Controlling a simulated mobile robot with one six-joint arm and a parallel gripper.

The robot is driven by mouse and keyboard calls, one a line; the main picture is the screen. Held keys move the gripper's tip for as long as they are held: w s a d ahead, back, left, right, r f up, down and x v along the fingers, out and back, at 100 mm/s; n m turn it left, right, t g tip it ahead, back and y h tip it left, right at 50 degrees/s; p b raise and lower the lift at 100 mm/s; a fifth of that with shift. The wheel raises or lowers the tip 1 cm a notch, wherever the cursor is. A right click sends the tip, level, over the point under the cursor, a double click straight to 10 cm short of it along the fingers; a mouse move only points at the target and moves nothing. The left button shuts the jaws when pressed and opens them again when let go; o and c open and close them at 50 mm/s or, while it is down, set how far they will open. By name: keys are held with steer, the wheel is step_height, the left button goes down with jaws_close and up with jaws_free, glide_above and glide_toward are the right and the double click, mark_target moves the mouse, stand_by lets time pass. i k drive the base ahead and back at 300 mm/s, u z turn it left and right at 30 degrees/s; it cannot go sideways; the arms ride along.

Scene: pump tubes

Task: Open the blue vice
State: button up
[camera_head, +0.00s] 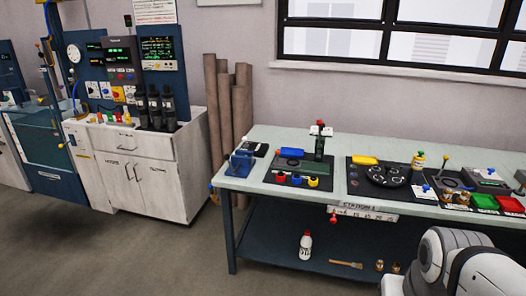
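The blue vice (241,164) stands on the left end of the pale green workbench (245,187), near its front corner. It is small in this view, and I cannot tell whether its jaws are open or shut or whether anything is in them. My white and grey arm shows only in part at the lower right, far from the vice. My gripper is not in view.
A black mat (331,184) with coloured buttons and an upright post stands right of the vice. Further right are a round black plate (387,175) and red and green trays (484,202). Tall brown tubes (226,105) stand behind. Grey floor (150,255) lies clear at left.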

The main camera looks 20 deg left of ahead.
mark_target(227, 157)
steer(key=k, duration=1.3)
steer(key=u, duration=0.55)
steer(key=i, duration=0.85)
steer(key=u, duration=0.7)
steer(key=i, duration=1.7)
steer(key=z, duration=0.55)
steer(key=i, duration=0.8)
steer(key=z, duration=0.55)
steer(key=k, duration=0.9)
steer(key=z, duration=0.2)
steer(key=i, duration=0.6)
steer(key=u, duration=0.05)
